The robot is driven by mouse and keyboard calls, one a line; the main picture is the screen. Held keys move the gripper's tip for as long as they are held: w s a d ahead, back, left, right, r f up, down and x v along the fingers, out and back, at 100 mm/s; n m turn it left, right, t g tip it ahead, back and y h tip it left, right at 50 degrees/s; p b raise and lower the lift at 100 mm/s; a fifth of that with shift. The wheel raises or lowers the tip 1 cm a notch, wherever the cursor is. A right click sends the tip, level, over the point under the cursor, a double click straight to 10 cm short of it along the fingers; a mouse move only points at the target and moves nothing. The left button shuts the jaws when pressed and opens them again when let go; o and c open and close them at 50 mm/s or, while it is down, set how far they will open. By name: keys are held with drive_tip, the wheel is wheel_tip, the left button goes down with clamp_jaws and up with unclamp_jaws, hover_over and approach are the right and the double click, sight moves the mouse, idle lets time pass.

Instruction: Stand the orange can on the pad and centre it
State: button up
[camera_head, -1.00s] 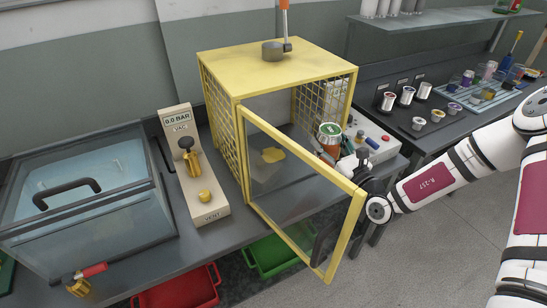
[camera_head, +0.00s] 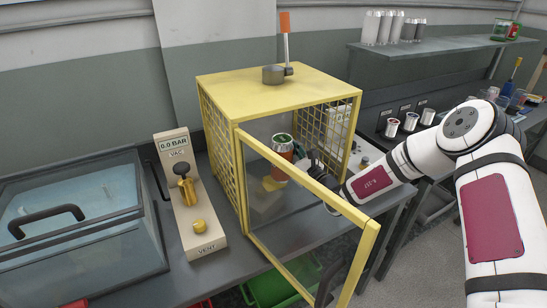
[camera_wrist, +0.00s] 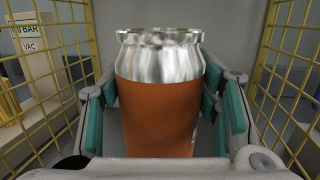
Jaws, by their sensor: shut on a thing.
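The orange can (camera_head: 281,149), with a silver neck and a green top, is inside the yellow mesh cage (camera_head: 275,72), upright and above the yellow pad (camera_head: 270,184). My gripper (camera_head: 303,163) is shut on the can from the right. In the wrist view the can (camera_wrist: 158,100) stands between the teal-lined fingers, and its base is hidden. I cannot tell whether the base touches the pad. The pad is partly seen through the clear panel of the open cage door (camera_head: 292,262).
The door's yellow frame stands open in front, close to my arm. A vacuum gauge post (camera_head: 188,195) and a clear-lidded chamber (camera_head: 75,220) stand to the left. Metal cans (camera_head: 410,122) sit on the bench at right.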

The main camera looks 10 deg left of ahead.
drive_tip(key=shift+w+a+f, duration=0.1)
drive_tip(key=shift+w+a, duration=0.4)
drive_tip(key=shift+a, duration=0.2)
drive_tip(key=shift+w+a, duration=0.45)
drive_tip(key=shift+a, duration=0.25)
drive_tip(key=shift+w+a+f, duration=0.2)
drive_tip(key=shift+f, duration=1.55)
drive_tip(key=shift+f, duration=0.15)
drive_tip(key=o, duration=1.7)
drive_tip(key=shift+s+f, duration=0.1)
drive_tip(key=v, duration=1.2)
drive_tip(key=shift+d, duration=0.1)
